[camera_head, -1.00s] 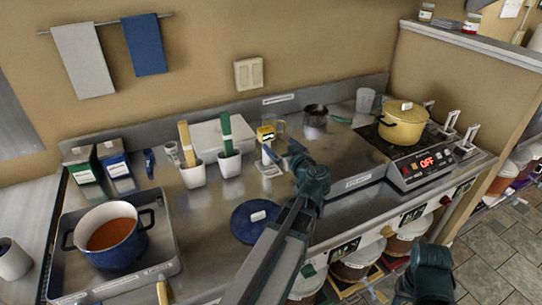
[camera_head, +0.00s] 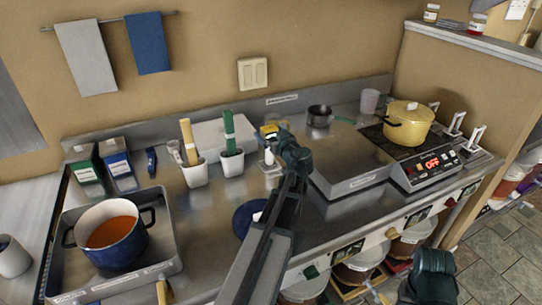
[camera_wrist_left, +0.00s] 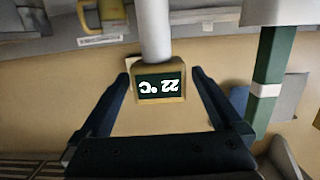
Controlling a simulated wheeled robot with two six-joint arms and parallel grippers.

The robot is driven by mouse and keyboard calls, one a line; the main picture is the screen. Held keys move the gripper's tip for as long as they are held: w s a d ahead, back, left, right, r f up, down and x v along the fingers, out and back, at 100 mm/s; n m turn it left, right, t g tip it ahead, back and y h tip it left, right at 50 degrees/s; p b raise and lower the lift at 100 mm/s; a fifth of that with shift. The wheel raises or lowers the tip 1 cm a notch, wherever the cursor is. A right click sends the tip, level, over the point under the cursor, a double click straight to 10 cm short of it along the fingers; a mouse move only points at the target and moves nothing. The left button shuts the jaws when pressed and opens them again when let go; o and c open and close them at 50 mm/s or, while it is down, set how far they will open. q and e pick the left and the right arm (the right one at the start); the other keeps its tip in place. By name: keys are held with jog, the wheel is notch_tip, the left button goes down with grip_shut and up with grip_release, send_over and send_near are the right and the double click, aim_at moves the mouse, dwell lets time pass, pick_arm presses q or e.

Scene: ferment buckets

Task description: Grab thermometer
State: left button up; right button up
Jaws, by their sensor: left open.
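The thermometer (camera_head: 269,131) has a yellow head and stands at the back of the steel counter, partly hidden behind my left wrist. In the left wrist view its square head (camera_wrist_left: 160,84) has a dark display reading 22 °C, upside down, and a pale shaft. My left gripper (camera_head: 278,137) is open at the thermometer. In the left wrist view its two dark fingers stand on either side of the head, with a visible gap on each side. The head camera hides the fingertips. Part of my right arm shows at the lower right, but its gripper cannot be made out.
White holders with a wooden utensil (camera_head: 187,140) and a green one (camera_head: 229,130) stand left of the thermometer. A blue lid (camera_head: 246,217) lies in front, partly behind my arm. A soup pot (camera_head: 110,240) is at left; a yellow pot (camera_head: 408,125) is on the cooker at right.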

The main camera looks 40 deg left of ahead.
pick_arm(q)
jog(key=x, duration=0.2)
jog(key=shift+w+a+f, duration=0.1)
jog(key=shift+w+a, duration=0.1)
jog(key=shift+a, duration=0.05)
grip_shut()
dwell(0.3)
